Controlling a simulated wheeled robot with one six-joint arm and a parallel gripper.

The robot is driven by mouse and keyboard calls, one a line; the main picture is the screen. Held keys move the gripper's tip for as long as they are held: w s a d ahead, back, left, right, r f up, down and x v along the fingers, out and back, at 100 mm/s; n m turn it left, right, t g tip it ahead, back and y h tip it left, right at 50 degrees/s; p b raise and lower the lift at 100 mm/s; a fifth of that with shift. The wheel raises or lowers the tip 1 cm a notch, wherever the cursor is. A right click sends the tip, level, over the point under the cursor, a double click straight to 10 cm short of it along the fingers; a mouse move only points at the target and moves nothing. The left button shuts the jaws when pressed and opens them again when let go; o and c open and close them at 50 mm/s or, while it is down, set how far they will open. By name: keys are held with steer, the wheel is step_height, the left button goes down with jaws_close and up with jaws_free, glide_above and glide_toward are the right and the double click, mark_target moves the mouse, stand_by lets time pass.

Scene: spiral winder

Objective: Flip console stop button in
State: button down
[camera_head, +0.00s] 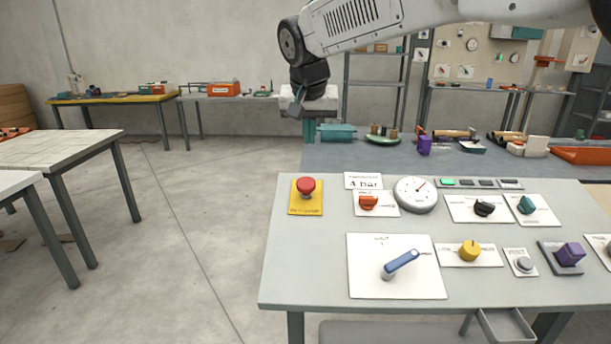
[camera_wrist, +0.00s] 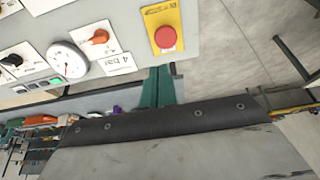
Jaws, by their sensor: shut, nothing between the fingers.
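The red mushroom stop button (camera_head: 306,185) sits on a yellow plate (camera_head: 306,208) at the console's (camera_head: 290,262) back left corner. In the wrist view the red button (camera_wrist: 166,37) is at the top, on its yellow plate (camera_wrist: 160,15). Whether it is pressed in cannot be told. My gripper (camera_head: 309,138) hangs above and behind the button in the head view, apart from it. In the wrist view its teal fingers (camera_wrist: 158,75) are together, empty, and point toward the button.
Near the button are a 4 bar label (camera_head: 363,181), an orange-red knob (camera_head: 369,202) and a round gauge (camera_head: 415,194). A blue lever (camera_head: 402,264) stands in front. A bench with tools (camera_head: 470,160) lies behind. Open floor (camera_head: 200,220) is left of the console.

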mark_target(306, 182)
steer(key=shift+w+a, duration=0.35)
steer(key=shift+a, duration=0.25)
steer(key=shift+f, duration=0.1)
steer(key=x, duration=1.3)
steer(key=shift+s, duration=0.15)
steer(key=shift+f, duration=0.5)
